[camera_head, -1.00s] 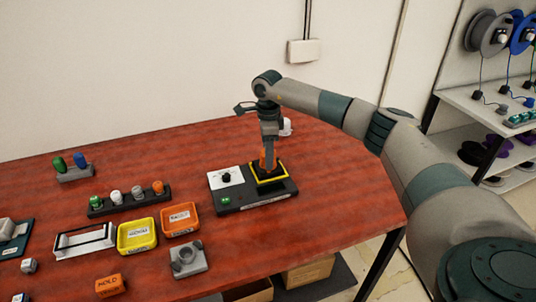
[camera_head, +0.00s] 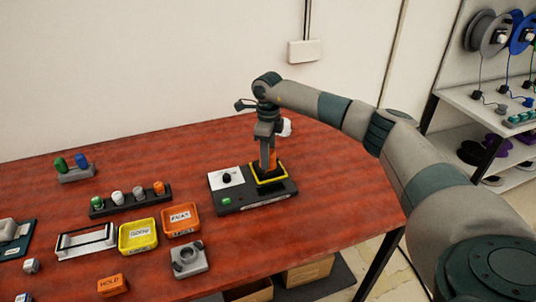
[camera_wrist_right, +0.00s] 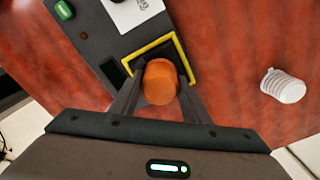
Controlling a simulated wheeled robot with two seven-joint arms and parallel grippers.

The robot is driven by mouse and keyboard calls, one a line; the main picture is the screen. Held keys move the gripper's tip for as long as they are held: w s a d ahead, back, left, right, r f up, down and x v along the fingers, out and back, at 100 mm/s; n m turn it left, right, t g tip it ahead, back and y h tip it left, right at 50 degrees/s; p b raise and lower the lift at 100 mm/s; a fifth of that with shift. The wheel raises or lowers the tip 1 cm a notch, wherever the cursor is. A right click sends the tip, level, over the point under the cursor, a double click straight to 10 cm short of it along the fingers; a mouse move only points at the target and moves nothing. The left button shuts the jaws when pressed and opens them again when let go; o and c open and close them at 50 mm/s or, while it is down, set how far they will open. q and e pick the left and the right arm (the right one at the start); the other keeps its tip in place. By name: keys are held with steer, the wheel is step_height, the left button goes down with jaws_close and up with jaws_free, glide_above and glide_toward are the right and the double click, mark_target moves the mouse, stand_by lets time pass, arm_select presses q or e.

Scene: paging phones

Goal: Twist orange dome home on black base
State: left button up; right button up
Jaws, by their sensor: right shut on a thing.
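The orange dome (camera_wrist_right: 160,82) sits over the black base inside the yellow square frame in the right wrist view. In the head view the orange dome (camera_head: 271,160) shows only partly behind the fingers. The black base (camera_head: 283,187) carries the yellow frame (camera_head: 270,182) at its right part. My right gripper (camera_head: 268,165) points down over the frame and is shut on the orange dome, one finger on each side in the right wrist view (camera_wrist_right: 160,100). Whether the dome is fully seated cannot be told. My left gripper is not in view.
The base unit also has a white panel with a black knob (camera_head: 227,177) and a green button (camera_head: 226,201). A white ribbed piece (camera_wrist_right: 284,86) stands to the right. Yellow (camera_head: 138,236) and orange (camera_head: 181,219) trays and a rack of coloured domes (camera_head: 130,200) lie left.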

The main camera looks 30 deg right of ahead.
stand_by(0.3)
steer(key=shift+m+p, duration=0.3)
steer(key=shift+m, duration=0.9)
steer(key=shift+m+p, duration=0.35)
steer(key=shift+m, duration=0.85)
steer(key=o, duration=1.3)
steer(key=shift+c, duration=0.2)
steer(key=shift+r, duration=0.1)
